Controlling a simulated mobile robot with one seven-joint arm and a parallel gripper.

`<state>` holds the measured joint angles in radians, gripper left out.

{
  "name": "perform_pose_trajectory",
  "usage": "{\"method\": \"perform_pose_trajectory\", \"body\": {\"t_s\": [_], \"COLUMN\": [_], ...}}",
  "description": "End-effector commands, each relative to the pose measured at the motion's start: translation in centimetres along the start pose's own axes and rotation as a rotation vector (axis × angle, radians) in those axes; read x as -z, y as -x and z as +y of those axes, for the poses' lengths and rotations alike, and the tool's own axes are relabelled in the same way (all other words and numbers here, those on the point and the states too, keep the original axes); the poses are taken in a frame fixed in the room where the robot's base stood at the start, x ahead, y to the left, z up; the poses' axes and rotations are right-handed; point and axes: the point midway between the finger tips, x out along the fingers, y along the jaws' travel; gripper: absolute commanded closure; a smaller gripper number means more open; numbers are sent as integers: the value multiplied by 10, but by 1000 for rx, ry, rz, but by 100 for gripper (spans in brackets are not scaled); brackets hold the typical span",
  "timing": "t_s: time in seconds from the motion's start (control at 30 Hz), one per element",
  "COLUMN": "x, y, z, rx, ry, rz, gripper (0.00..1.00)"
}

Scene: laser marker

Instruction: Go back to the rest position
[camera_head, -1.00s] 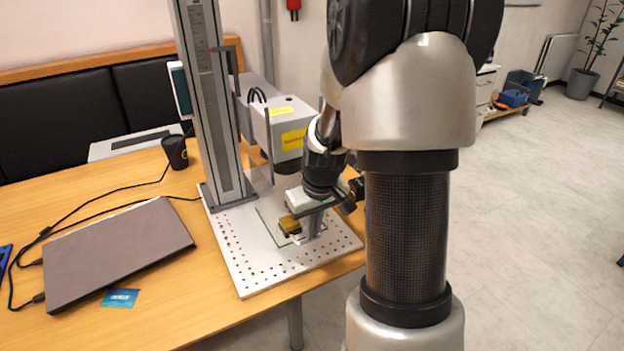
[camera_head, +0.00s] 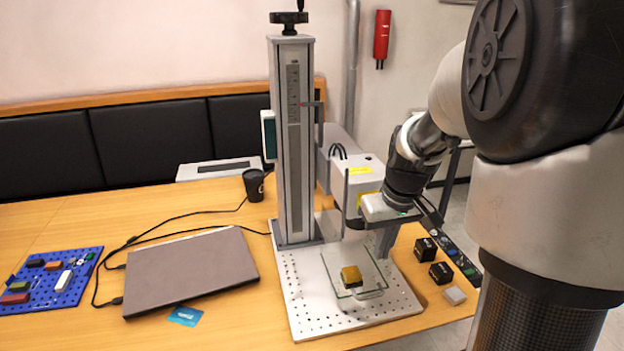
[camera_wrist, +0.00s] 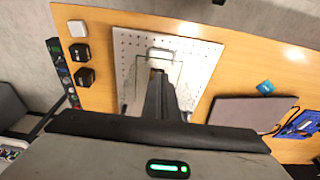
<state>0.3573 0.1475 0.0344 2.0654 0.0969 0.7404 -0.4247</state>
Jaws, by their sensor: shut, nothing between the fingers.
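My gripper (camera_head: 384,248) is above the right side of the laser marker's perforated base plate (camera_head: 305,300). Its fingers are shut and empty. In the wrist view the shut fingers (camera_wrist: 159,82) point toward the plate (camera_wrist: 205,48) and hide part of its middle. The laser marker's column (camera_head: 293,140) stands at the back of the plate, and its head (camera_head: 345,190) is left of my gripper. A yellow-brown block (camera_head: 351,275) lies on the plate, below and left of my fingers, apart from them.
Black boxes (camera_head: 440,272) and a small white block (camera_head: 454,295) lie right of the plate, beside a button strip (camera_head: 458,260). A laptop (camera_head: 190,270), black cup (camera_head: 254,184), blue card (camera_head: 186,316) and blue pegboard (camera_head: 50,285) are to the left.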

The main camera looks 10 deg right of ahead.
Motion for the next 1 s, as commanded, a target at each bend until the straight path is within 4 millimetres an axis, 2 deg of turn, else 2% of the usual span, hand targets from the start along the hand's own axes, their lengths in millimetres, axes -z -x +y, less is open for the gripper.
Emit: {"method": "perform_pose_trajectory", "body": {"t_s": [0.13,0.23,0.3,0.4,0.6,0.87,0.93,1.0], "x": [1,-5,-18,-45,-92,-139,-135,-132], "y": [25,63,90,116,139,147,170,183], "z": [-22,-57,-82,-104,-120,-129,-129,-129], "rx": [-7,-12,-14,-17,-20,-11,-11,-12], "ry": [20,46,59,52,13,-29,-35,-35], "rz": [37,93,139,183,236,292,291,288], "gripper": [100,100,100,100,100,100,100,100]}}
